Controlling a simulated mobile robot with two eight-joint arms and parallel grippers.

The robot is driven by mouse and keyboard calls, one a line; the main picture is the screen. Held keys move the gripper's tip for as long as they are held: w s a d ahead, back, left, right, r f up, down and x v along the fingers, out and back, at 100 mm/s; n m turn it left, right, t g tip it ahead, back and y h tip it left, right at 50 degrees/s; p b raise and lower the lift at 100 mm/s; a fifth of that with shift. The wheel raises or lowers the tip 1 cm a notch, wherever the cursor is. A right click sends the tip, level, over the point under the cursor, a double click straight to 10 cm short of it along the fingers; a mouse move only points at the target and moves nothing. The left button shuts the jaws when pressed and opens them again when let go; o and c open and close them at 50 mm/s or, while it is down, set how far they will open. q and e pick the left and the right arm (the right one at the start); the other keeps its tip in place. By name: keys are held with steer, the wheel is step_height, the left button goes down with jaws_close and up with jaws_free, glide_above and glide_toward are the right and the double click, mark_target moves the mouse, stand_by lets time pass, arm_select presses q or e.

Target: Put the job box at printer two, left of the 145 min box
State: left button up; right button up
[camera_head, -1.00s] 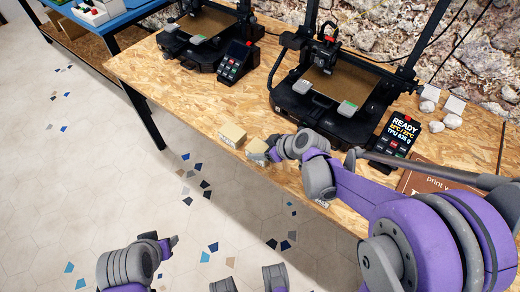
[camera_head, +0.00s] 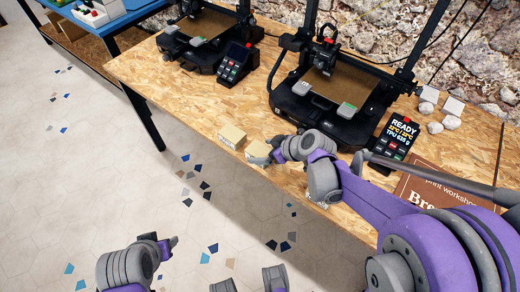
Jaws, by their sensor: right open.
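Two small tan boxes stand side by side near the front edge of the wooden table (camera_head: 185,100). The left box (camera_head: 232,136) stands clear of my gripper. The right box (camera_head: 256,153) is beside my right gripper (camera_head: 274,148), which is open at its right side. Whether a finger touches this box I cannot tell. Labels on both boxes are too small to read, so I cannot tell which is the 145 min box. My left gripper (camera_head: 172,243) is low over the floor, away from the table; its finger opening is unclear.
A black printer (camera_head: 320,110) with a READY screen (camera_head: 403,132) stands behind the boxes. Another printer (camera_head: 200,45) with its control panel (camera_head: 235,64) stands to the left. A brown print workshop sign (camera_head: 425,193) lies right, partly behind my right arm. The table left of the boxes is clear.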

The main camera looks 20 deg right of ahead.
steer(key=p+v, duration=0.2)
steer(key=v, duration=0.7)
steer(key=s+f+m+g+h, duration=0.2)
steer(key=s+m+h, duration=0.3)
steer(key=s, duration=1.1)
steer(key=m, duration=0.2)
steer(key=shift+f+m+h, duration=0.25)
steer(key=shift+m+h, duration=0.05)
steer(key=shift+s, duration=0.1)
